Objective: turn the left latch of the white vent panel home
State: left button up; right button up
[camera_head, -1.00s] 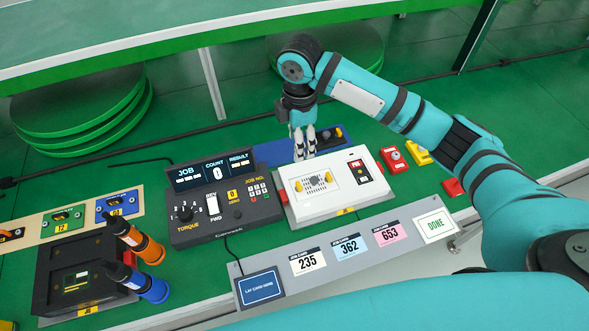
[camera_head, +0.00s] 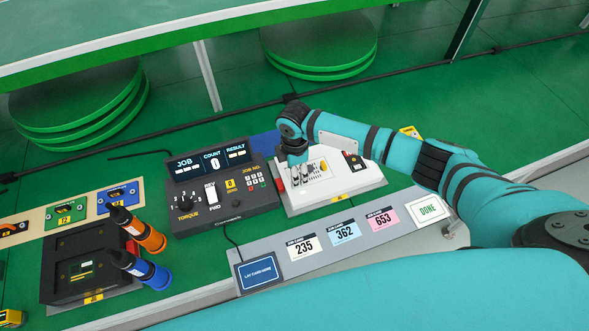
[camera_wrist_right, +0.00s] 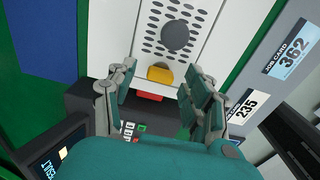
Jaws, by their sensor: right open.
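The white vent panel (camera_head: 345,190) lies on the green bench right of the dark torque console. In the right wrist view, the panel (camera_wrist_right: 205,55) shows its perforated vent with a grey round centre. The left latch (camera_wrist_right: 159,74), a yellow tab, lies between and just beyond my right gripper's fingers (camera_wrist_right: 160,98); no contact shows, and its exact angle is unclear. In the head view my right gripper (camera_head: 303,180) is over the panel's left part and hides that latch. The right latch (camera_head: 323,166) is yellow and partly visible. My right gripper is open and empty. My left gripper is out of view.
The torque console (camera_head: 222,195) stands close on the left of the panel. A red part (camera_wrist_right: 148,97) sits by the panel's left edge. Job cards (camera_head: 345,232) lie on a grey strip in front. Tool holders with orange and blue handles (camera_head: 140,235) stand further left.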

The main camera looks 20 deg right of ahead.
jog(key=shift+f, duration=0.1)
grip_shut()
dwell(0.3)
